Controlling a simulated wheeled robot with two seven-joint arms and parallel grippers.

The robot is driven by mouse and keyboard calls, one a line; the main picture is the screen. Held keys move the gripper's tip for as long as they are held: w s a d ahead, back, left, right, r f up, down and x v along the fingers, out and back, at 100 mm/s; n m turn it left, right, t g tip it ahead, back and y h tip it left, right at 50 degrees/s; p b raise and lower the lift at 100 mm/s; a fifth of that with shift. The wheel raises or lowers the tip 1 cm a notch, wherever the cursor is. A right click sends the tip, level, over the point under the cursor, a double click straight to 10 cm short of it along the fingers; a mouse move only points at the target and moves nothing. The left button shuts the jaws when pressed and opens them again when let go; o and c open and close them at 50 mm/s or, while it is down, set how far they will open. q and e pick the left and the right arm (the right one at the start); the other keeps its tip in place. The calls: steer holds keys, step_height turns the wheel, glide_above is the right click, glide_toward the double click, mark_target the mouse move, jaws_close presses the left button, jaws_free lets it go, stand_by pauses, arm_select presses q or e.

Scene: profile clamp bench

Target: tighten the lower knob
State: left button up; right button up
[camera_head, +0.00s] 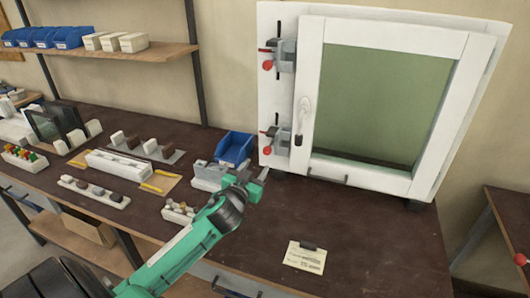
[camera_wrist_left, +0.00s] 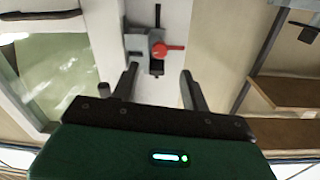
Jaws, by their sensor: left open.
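The lower clamp (camera_head: 281,137) sits on the left edge of the white cabinet, and its red lower knob (camera_head: 267,150) faces left. The upper clamp (camera_head: 285,54) with its own red knob (camera_head: 267,65) is above it. My left gripper (camera_head: 262,174) is open and empty, just below the lower clamp in the head view. In the left wrist view, a grey clamp with a red knob (camera_wrist_left: 166,49), apparently the lower one, shows beyond and between the open fingers (camera_wrist_left: 158,88). The fingers are apart from the knob. My right gripper is not in view.
The white cabinet door (camera_head: 310,85) has a green window and a handle (camera_head: 327,179) below. A blue bin (camera_head: 234,148) stands near my left gripper. Trays with small parts (camera_head: 95,192) fill the bench's left.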

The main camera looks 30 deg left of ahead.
mark_target(266, 152)
arm_select(q)
steer(key=p+x, duration=0.1)
steer(key=x, duration=0.5)
steer(key=shift+w, duration=0.4)
steer(key=shift+w+a, duration=0.2)
steer(key=shift+w, duration=0.35)
steer(key=c, duration=1)
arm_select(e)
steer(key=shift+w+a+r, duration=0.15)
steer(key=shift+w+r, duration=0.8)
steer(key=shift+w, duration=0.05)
